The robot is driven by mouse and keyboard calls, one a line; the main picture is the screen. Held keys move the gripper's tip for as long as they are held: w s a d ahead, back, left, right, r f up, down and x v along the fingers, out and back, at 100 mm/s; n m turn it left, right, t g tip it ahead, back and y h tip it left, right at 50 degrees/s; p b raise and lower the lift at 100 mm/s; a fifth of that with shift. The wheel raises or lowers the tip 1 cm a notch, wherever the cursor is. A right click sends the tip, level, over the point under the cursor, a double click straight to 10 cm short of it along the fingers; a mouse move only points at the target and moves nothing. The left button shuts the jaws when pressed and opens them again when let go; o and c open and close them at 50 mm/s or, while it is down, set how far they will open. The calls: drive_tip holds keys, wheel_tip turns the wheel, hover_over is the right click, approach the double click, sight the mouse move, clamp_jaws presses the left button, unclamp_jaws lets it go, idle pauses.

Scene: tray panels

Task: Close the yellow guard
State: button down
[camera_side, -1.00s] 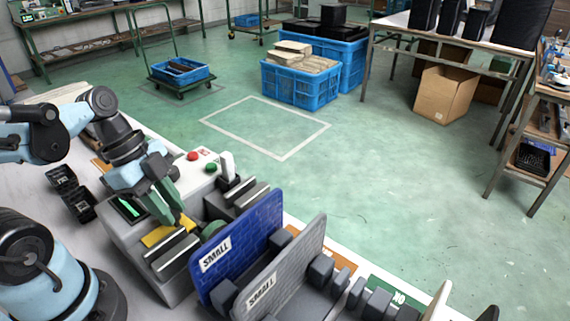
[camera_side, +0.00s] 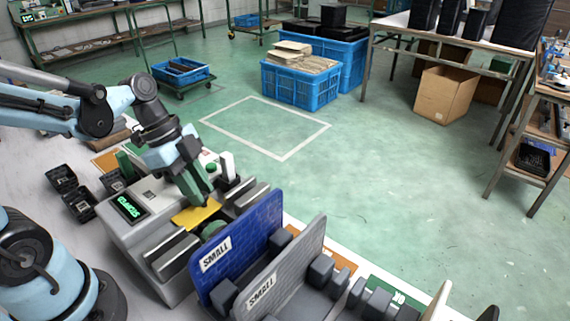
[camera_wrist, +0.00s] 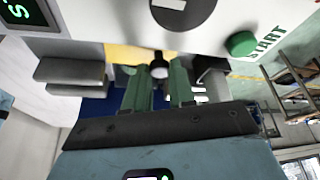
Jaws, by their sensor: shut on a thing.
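The yellow guard (camera_side: 193,216) is a flat plate on top of the grey machine (camera_side: 150,262), between its pale-topped grey blocks. It also shows in the wrist view (camera_wrist: 128,54), partly hidden. My gripper (camera_side: 207,202) reaches down onto the guard's right end. In the wrist view, the green fingers of my gripper (camera_wrist: 160,78) stand either side of a small dark knob (camera_wrist: 160,68) at the guard and are shut on it. The exact contact is partly hidden. A green round part (camera_side: 212,230) shows just in front of the guard.
A lit green display (camera_side: 129,207) is on the machine's left. A green start button (camera_wrist: 241,43) is behind my gripper. Blue (camera_side: 250,245) and grey (camera_side: 300,262) panels marked SMALL stand upright close on the right. Small black parts (camera_side: 78,205) lie left of the machine.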

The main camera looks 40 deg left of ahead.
drive_tip(key=c, duration=1.2)
unclamp_jaws()
drive_tip(key=shift+w, duration=0.15)
drive_tip(key=shift+r, duration=0.15)
drive_tip(key=v, duration=1.2)
drive_tip(key=f+n+t+y, duration=0.1)
drive_tip(key=f+n, duration=0.1)
drive_tip(key=n, duration=0.1)
drive_tip(key=w+d+f+n+t+y, duration=0.1)
drive_tip(key=f+n, duration=0.1)
drive_tip(key=n, duration=0.1)
drive_tip(key=d+f+n+t+y, duration=0.1)
drive_tip(key=f+n, duration=0.1)
drive_tip(key=n, duration=0.1)
drive_tip(key=shift+w+d+n+y, duration=0.1)
drive_tip(key=shift+w+n+y, duration=0.2)
drive_tip(key=shift+w, duration=0.1)
drive_tip(key=n+t, duration=0.1)
drive_tip(key=d+n, duration=0.1)
drive_tip(key=w+f+n+t, duration=0.1)
drive_tip(key=n, duration=0.1)
drive_tip(key=shift+d+t+y, duration=0.15)
drive_tip(key=shift+t+y, duration=0.15)
